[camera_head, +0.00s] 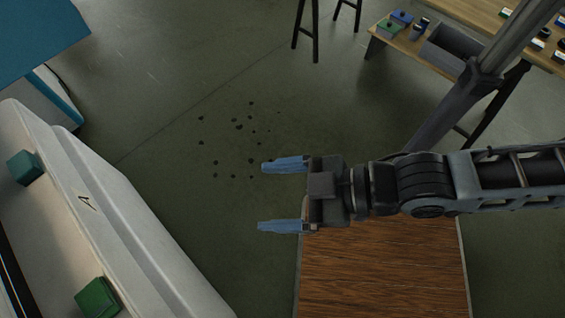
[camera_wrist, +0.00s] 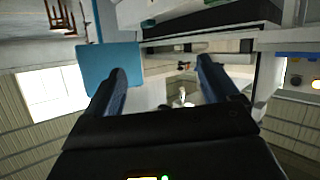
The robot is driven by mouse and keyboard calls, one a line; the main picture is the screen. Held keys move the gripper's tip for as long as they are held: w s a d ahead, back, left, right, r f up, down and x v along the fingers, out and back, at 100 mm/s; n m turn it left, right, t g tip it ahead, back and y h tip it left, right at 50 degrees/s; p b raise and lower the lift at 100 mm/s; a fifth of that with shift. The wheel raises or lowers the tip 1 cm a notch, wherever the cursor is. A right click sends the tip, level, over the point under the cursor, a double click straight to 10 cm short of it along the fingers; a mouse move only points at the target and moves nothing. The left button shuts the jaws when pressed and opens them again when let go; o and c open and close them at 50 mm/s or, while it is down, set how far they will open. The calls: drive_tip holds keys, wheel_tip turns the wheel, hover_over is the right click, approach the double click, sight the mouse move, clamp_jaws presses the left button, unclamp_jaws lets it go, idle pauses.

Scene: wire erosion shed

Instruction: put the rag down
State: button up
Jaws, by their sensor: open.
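My gripper (camera_head: 283,195) is open, with its two blue fingers apart and nothing between them. It hangs over the floor at the left edge of a wooden-topped surface (camera_head: 385,270) in the head view. In the wrist view my gripper (camera_wrist: 163,85) is also empty and points toward a white machine and a blue panel. I cannot make out a rag with certainty in either view.
A white machine (camera_head: 150,225) with a teal block (camera_head: 25,167) and a green block (camera_head: 97,298) on it stands at the left. A low shelf (camera_head: 400,40) with boxes and a grey bin (camera_head: 450,47) is at upper right. Dark spots mark the open floor.

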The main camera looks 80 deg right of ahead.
wheel_tip(320, 180, up, 6)
drive_tip(key=s+d+m+t, duration=0.1)
drive_tip(key=s, duration=0.1)
drive_tip(key=shift+s+d+f+m, duration=0.15)
drive_tip(key=shift+s+d+m, duration=0.15)
drive_tip(key=shift+s+d, duration=0.1)
idle(1.1)
